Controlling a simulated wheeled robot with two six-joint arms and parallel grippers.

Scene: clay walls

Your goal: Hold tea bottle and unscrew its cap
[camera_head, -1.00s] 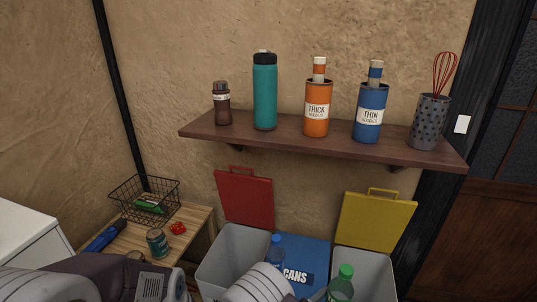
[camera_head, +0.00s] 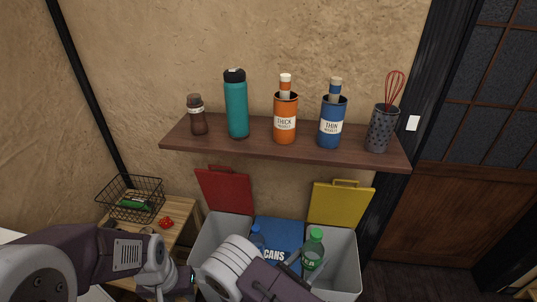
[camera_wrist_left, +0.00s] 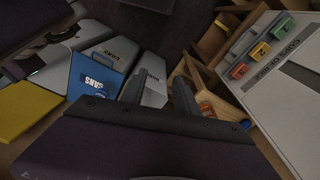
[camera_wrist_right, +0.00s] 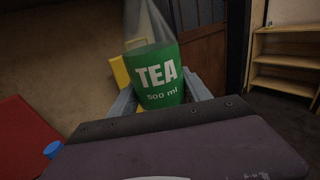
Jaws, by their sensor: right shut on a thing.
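The tea bottle (camera_head: 312,257) has a green cap (camera_head: 316,233) and a green label. In the head view it is upright above the right grey bin, with its cap on. My right gripper (camera_head: 290,268) is shut on it. In the right wrist view the green "TEA 500 ml" label (camera_wrist_right: 157,78) shows between the fingers, and the bottle's clear upper part rises above it. My left gripper shows in the left wrist view (camera_wrist_left: 158,92), with its fingers apart and nothing between them. It is away from the bottle, to the left.
Grey bins (camera_head: 345,262) with red (camera_head: 225,191) and yellow (camera_head: 337,203) lids and a blue "CANS" lid (camera_head: 279,240) stand below. A shelf (camera_head: 290,152) holds several containers. A wooden side table (camera_head: 180,213) bears a wire basket.

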